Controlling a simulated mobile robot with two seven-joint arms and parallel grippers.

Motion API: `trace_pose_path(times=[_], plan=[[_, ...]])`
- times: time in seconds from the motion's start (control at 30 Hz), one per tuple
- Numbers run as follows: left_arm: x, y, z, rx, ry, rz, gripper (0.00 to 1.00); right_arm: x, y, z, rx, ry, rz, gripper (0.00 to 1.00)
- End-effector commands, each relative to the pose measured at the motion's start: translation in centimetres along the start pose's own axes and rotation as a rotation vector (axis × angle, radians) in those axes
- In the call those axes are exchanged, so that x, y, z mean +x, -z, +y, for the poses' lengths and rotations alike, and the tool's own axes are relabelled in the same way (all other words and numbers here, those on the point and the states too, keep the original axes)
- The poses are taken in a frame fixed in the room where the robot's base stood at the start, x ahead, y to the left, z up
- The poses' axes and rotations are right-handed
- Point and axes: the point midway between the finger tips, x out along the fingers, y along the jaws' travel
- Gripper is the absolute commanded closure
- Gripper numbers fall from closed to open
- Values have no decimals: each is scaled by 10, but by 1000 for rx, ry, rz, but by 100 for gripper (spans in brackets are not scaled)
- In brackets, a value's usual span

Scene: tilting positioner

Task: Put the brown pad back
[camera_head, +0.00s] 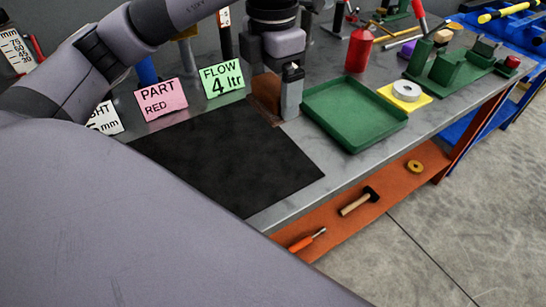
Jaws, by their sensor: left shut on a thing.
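The brown pad (265,90) shows as a tilted brown patch at the back edge of the black mat (230,160). My left gripper (284,98) reaches down over it from the top of the head view. The gripper is shut on the brown pad, and a grey finger hides its right part. I cannot tell whether the pad's lower edge touches the bench. My right gripper is not in view.
The green tray (355,112) stands close right of the gripper. Behind it is a red cylinder (358,50). A green "FLOW 4 ltr" card (222,78) and a pink "PART RED" card (162,99) stand to the left. The black mat is clear.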

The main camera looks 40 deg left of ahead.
Motion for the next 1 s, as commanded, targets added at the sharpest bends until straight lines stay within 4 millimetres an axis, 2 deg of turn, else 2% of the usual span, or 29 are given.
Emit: trace_pose_path(times=[0.03,0.5,0.6,0.87,1.0], plan=[[14,0,-1,3,3,5,33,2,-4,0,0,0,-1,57],[104,0,1,2,1,4,33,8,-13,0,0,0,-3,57],[118,0,1,1,0,2,33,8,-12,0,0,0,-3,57],[139,0,1,3,0,3,33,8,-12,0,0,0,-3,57],[161,0,1,1,2,3,33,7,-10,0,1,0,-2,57]])
